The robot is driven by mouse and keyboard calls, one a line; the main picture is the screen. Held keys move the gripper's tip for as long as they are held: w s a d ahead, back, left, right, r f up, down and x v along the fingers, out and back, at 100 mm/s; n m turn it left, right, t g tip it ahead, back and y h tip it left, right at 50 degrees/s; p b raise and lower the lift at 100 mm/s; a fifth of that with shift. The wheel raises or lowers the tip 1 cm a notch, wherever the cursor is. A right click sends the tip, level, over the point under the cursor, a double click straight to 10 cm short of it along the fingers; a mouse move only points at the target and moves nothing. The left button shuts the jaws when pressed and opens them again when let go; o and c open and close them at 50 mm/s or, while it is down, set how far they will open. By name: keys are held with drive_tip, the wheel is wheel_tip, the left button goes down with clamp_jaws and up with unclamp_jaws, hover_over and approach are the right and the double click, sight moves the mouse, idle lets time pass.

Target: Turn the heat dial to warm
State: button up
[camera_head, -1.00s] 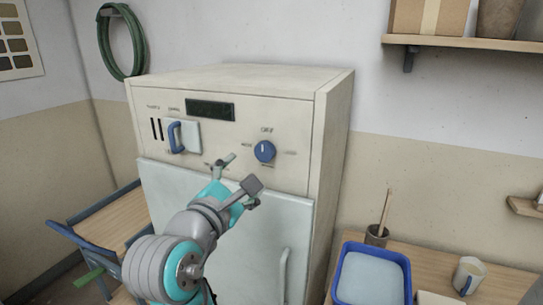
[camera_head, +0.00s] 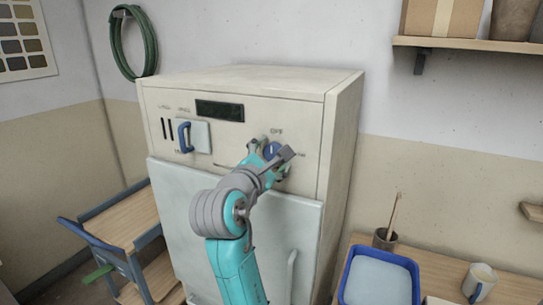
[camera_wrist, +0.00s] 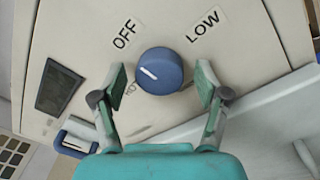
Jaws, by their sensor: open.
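The heat dial is a round blue knob (camera_head: 271,150) with a white pointer line, on the cream panel of the kiln-like cabinet (camera_head: 180,102). In the wrist view the dial (camera_wrist: 165,76) shows between my fingers, its line on the upper left side. The OFF label (camera_wrist: 125,33) is at its upper left and the LOW label (camera_wrist: 203,26) at its upper right. Another label at its lower left is partly hidden by a finger. My gripper (camera_head: 268,160) is open, one finger on each side of the dial, with gaps visible in the wrist view (camera_wrist: 161,80).
A blue handle (camera_head: 184,137) and dark display (camera_head: 220,110) are left of the dial. The white door (camera_head: 180,205) with its handle is below. A wooden cart (camera_head: 120,220) stands left; a blue tray (camera_head: 349,275) and mug (camera_head: 480,281) are on the right table.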

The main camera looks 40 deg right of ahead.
drive_tip(key=c, duration=1.2)
drive_tip(key=shift+o, duration=0.2)
drive_tip(key=shift+m, duration=0.3)
